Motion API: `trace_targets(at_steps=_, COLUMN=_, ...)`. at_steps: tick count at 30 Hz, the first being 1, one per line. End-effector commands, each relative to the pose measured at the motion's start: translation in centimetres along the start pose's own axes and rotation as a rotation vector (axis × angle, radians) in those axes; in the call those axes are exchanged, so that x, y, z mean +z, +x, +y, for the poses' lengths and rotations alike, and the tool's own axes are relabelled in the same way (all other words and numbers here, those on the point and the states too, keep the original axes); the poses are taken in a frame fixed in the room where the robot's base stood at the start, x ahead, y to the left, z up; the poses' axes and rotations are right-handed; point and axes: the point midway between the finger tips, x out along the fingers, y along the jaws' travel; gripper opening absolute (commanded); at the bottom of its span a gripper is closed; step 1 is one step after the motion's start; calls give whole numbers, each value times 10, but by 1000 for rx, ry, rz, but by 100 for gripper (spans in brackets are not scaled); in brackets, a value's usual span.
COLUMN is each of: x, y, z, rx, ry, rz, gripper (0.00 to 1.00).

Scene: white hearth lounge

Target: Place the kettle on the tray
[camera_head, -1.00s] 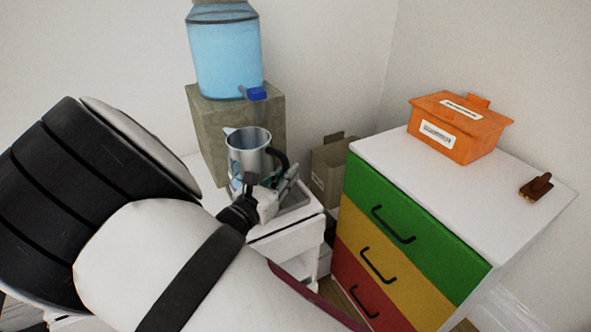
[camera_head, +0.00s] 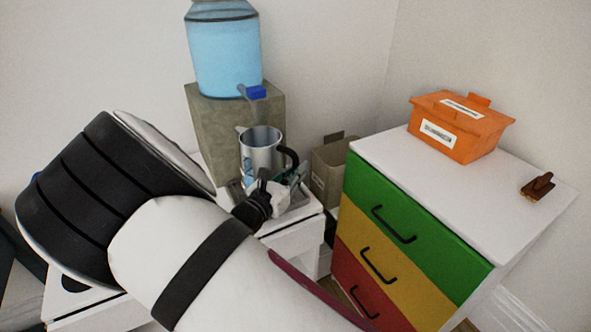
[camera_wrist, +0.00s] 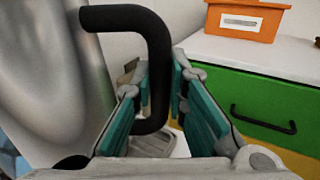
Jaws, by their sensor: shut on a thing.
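The kettle (camera_head: 257,156) is a shiny metal jug with a black handle. It is upright at the front of the stone block, and its metal side (camera_wrist: 50,75) fills the left of the wrist view. My gripper (camera_head: 279,184) is shut on the black handle (camera_wrist: 158,70), which stands between the teal finger pads (camera_wrist: 160,90) in the wrist view. The grey tray (camera_head: 299,201) lies on a small white table, partly hidden by the kettle and gripper. The kettle appears over the tray; I cannot tell whether its base touches it.
A blue water dispenser (camera_head: 226,55) stands on a stone block (camera_head: 210,125) behind the kettle, its tap close above. A brown paper bag (camera_head: 328,170) is right of the table. A drawer cabinet (camera_head: 400,220) carries an orange box (camera_head: 460,128) and a small brown object (camera_head: 537,187).

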Motion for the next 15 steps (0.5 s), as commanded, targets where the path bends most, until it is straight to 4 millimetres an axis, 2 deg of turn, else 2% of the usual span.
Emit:
trace_targets(at_steps=9, x=-4, y=0, z=0, rx=-1, ry=4, rz=-4, gripper=0)
trace_targets(at_steps=10, x=-5, y=0, z=0, rx=0, ry=0, rz=0, gripper=20)
trace_targets(at_steps=12, x=-5, y=0, z=0, rx=0, ry=0, rz=0, gripper=34)
trace_targets(at_steps=15, x=-5, y=0, z=0, rx=0, ry=0, rz=0, gripper=34)
